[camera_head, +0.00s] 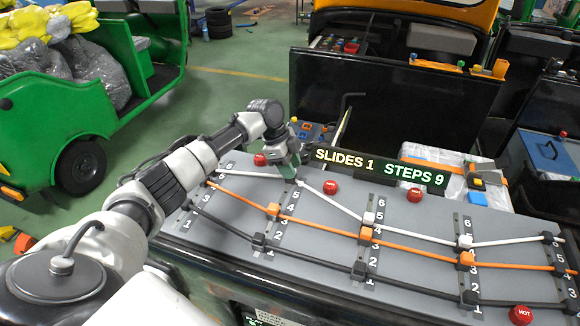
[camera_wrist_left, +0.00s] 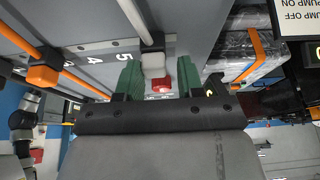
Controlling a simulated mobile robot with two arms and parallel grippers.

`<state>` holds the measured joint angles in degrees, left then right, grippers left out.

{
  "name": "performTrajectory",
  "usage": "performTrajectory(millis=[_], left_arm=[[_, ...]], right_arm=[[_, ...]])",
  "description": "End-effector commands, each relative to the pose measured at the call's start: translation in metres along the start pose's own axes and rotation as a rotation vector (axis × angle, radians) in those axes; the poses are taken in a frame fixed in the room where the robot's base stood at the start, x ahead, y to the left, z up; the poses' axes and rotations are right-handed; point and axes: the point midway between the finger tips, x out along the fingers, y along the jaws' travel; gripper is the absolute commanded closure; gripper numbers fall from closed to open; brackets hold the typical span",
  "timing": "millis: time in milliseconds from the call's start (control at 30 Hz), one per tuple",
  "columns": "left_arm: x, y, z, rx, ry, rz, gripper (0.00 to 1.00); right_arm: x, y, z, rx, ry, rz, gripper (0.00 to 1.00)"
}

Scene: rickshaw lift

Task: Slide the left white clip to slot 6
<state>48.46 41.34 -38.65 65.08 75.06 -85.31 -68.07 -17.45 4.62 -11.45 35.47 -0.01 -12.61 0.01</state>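A grey sloped panel (camera_head: 330,230) carries white, orange and black cables held by clips on numbered rails. My left gripper (camera_head: 292,174) is over the upper end of the left rail in the head view and mostly covers the left white clip. In the left wrist view this white clip (camera_wrist_left: 153,64) sits on the rail past the number 5. The green fingers of my left gripper (camera_wrist_left: 158,78) stand either side of it, with a visible gap on the right side. The number under the clip is not readable. My right gripper is not in view.
Red HOT knobs (camera_head: 331,187) stand on the panel close to my left gripper, with another (camera_head: 521,314) at the lower right. A sign (camera_head: 388,175) reading "SLIDES 1 STEPS 9" is behind. The orange clip (camera_head: 273,210) is lower on the left rail.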

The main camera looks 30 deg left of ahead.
Motion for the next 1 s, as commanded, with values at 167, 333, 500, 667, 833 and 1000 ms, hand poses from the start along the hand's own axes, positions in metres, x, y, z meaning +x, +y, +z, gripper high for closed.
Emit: performTrajectory(millis=[167,333,500,667,833,1000], left_arm=[[0.002,0.001,0.0,0.0,-0.001,0.003,0.64],[0.0,0.001,0.001,0.0,-0.001,0.003,0.64],[-0.02,0.0,0.001,0.002,-0.001,0.0,0.64],[-0.053,0.0,0.001,0.001,0.0,-0.002,0.64],[-0.085,0.0,0.001,0.002,-0.001,-0.001,0.64],[-0.103,0.0,0.0,0.0,0.0,0.0,0.64]], right_arm=[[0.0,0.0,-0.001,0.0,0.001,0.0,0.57],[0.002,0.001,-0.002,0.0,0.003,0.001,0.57],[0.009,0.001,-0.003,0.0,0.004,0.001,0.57],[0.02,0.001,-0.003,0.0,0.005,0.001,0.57],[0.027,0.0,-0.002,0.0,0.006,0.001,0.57],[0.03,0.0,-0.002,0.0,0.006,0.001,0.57]])
